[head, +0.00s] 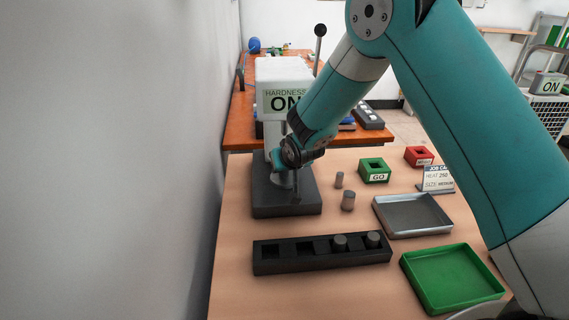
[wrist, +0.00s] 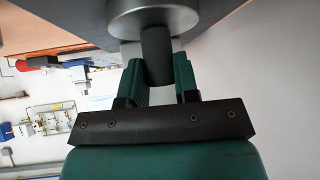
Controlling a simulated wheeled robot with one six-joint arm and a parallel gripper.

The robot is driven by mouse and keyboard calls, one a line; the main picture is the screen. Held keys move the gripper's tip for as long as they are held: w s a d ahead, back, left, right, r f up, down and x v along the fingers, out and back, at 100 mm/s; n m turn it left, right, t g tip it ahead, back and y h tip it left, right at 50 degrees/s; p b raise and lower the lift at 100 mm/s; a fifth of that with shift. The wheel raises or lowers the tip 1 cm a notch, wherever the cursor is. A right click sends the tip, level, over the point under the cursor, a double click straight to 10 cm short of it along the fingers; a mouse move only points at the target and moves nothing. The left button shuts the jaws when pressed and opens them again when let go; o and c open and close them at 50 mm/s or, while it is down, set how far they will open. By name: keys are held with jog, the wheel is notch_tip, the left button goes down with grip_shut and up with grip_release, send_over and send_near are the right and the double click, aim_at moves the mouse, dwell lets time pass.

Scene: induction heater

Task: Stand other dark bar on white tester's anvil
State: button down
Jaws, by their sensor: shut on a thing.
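The white hardness tester (head: 284,73) with an "ON" label stands at the back left of the table on a dark base (head: 287,207). My gripper (head: 279,163) is at the tester, just above its round metal anvil (head: 283,182). In the wrist view my gripper (wrist: 160,80) is shut on a dark bar (wrist: 157,55), its green fingers on either side. The bar's far end meets a grey metal cylinder (wrist: 150,17) in that view; I cannot tell whether they touch. In the head view the held bar is hidden by my gripper.
A grey tray (head: 412,216), green tray (head: 452,278), green GO box (head: 374,170) and red box (head: 419,156) lie to the right.

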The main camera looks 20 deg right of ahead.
jog(key=c, duration=0.9)
grip_release()
jog(key=shift+o, duration=0.2)
jog(key=shift+r+p, duration=0.3)
jog(key=shift+p, duration=0.05)
jog(key=shift+s+r, duration=0.2)
jog(key=shift+r, duration=0.05)
jog(key=b+v, duration=0.2)
jog(key=v, duration=0.9)
jog(key=s+a+r+n+g+y, duration=0.1)
jog(key=s+r+n+g, duration=0.1)
jog(key=s, duration=0.8)
jog(key=s+a+r+n+g+y, duration=0.1)
jog(key=s+a+r+n+g, duration=0.1)
jog(key=s, duration=0.8)
jog(key=s+a+r+n+g+y, duration=0.1)
jog(key=s+g, duration=0.4)
jog(key=s, duration=0.5)
notch_tip(320, 180, up, 2)
jog(key=shift+s+a+r+n+y, duration=0.15)
jog(key=shift+s+a+n+y, duration=0.3)
jog(key=shift+n, duration=0.45)
jog(key=shift+w, duration=0.1)
